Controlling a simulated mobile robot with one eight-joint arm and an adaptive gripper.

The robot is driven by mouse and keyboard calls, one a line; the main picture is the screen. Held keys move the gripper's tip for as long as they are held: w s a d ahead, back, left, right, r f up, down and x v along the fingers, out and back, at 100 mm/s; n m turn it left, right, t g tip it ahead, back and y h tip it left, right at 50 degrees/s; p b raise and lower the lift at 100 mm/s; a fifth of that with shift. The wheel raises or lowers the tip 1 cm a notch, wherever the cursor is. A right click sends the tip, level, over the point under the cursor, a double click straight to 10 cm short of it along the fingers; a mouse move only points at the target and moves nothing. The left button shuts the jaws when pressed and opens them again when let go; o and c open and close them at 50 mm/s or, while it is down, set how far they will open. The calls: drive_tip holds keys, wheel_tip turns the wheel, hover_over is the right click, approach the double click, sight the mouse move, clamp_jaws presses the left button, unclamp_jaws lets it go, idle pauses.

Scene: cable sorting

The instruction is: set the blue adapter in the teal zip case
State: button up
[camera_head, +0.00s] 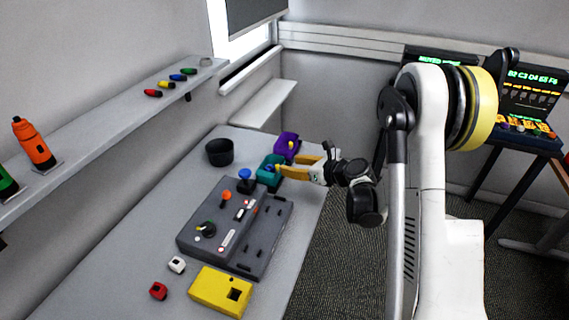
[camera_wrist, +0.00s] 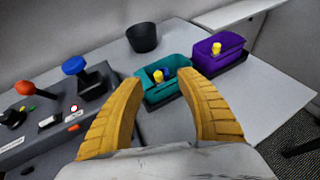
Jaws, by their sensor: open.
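The teal zip case (camera_head: 267,173) stands open on the grey table beyond the control panel. It also shows in the wrist view (camera_wrist: 163,97), with a yellow knob at it. A small blue piece, which looks like the blue adapter (camera_wrist: 169,74), is inside the teal case beside the yellow knob. Its lower part is hidden by the case wall. My gripper (camera_head: 288,165) is at the case, with its yellow fingers (camera_wrist: 160,84) spread wide. The fingers are apart from the blue piece, with nothing between them.
A purple case (camera_head: 287,145) stands just behind the teal one. A black cup (camera_head: 219,152) is to the left. The grey control panel (camera_head: 205,245) has a blue-topped joystick (camera_head: 245,178) near the teal case. White (camera_head: 176,265) and red (camera_head: 158,291) blocks and a yellow box (camera_head: 212,292) lie in front.

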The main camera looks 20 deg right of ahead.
drive_tip(key=s+a+r+n+g+h, duration=0.1)
drive_tip(key=s+a+r+n+g, duration=0.15)
drive_tip(key=s+r+n, duration=0.4)
drive_tip(key=s+a+r+n+g+h, duration=0.1)
drive_tip(key=s+a+r+n+h, duration=0.15)
drive_tip(key=s+r+n, duration=0.45)
drive_tip(key=s+d+n+h, duration=0.1)
drive_tip(key=s+n+h, duration=0.2)
drive_tip(key=s+n, duration=1.3)
drive_tip(key=s, duration=0.4)
drive_tip(key=shift+g, duration=0.35)
drive_tip(key=shift+d+r+h, duration=0.1)
drive_tip(key=shift+r+h, duration=0.05)
drive_tip(key=shift+h, duration=0.1)
